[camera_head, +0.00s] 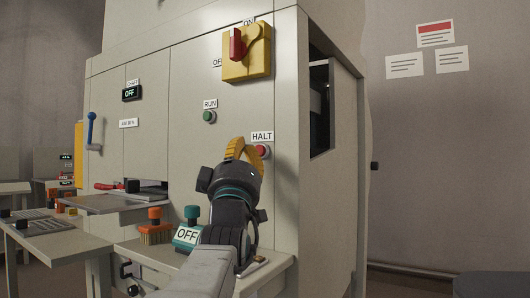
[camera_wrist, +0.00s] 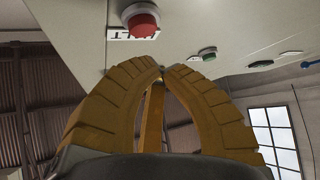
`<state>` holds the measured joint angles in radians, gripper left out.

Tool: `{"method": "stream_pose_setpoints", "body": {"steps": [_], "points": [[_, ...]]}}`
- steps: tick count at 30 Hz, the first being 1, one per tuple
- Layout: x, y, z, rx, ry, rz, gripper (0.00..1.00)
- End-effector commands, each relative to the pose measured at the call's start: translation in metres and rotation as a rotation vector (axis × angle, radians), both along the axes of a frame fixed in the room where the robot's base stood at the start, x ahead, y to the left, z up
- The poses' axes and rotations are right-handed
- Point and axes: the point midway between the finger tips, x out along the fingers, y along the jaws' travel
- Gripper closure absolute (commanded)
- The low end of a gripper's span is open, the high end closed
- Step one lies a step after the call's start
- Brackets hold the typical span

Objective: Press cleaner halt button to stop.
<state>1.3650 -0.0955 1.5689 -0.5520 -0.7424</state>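The red HALT button (camera_head: 262,151) sits in a pale collar low on the right of the cabinet front, under a white HALT label (camera_head: 262,135). My gripper (camera_head: 238,146), with ribbed yellow fingers, is just left of the button in the head view. In the wrist view the red button (camera_wrist: 143,23) appears above the fingertips, and the HALT label is partly hidden. My gripper's fingers (camera_wrist: 160,70) meet at the tips with nothing between them. The tips look close to the panel and apart from the button; I cannot tell the exact gap.
A green RUN button (camera_head: 208,116) is up and left of HALT. A yellow switch box (camera_head: 247,55) with a red handle is above. An OFF sign (camera_head: 187,235), a green knob (camera_head: 192,212) and an orange brush (camera_head: 155,230) are below, near my arm. An open side panel (camera_head: 321,105) is at right.

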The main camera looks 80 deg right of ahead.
Motion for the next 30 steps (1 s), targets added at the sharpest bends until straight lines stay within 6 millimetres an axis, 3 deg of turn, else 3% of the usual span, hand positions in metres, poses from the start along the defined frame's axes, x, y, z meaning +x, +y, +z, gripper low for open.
{"method": "stream_pose_setpoints", "body": {"steps": [16, 17, 19, 30], "points": [[0.0017, -0.0034, 0.0005, -0.001, -0.003, 0.004, 1.00], [0.0017, -0.0034, 0.0005, -0.001, -0.003, 0.004, 0.95], [0.0017, -0.0034, 0.0004, 0.000, -0.003, 0.005, 1.00], [0.0017, -0.0035, 0.0004, 0.000, -0.003, 0.005, 1.00]]}}
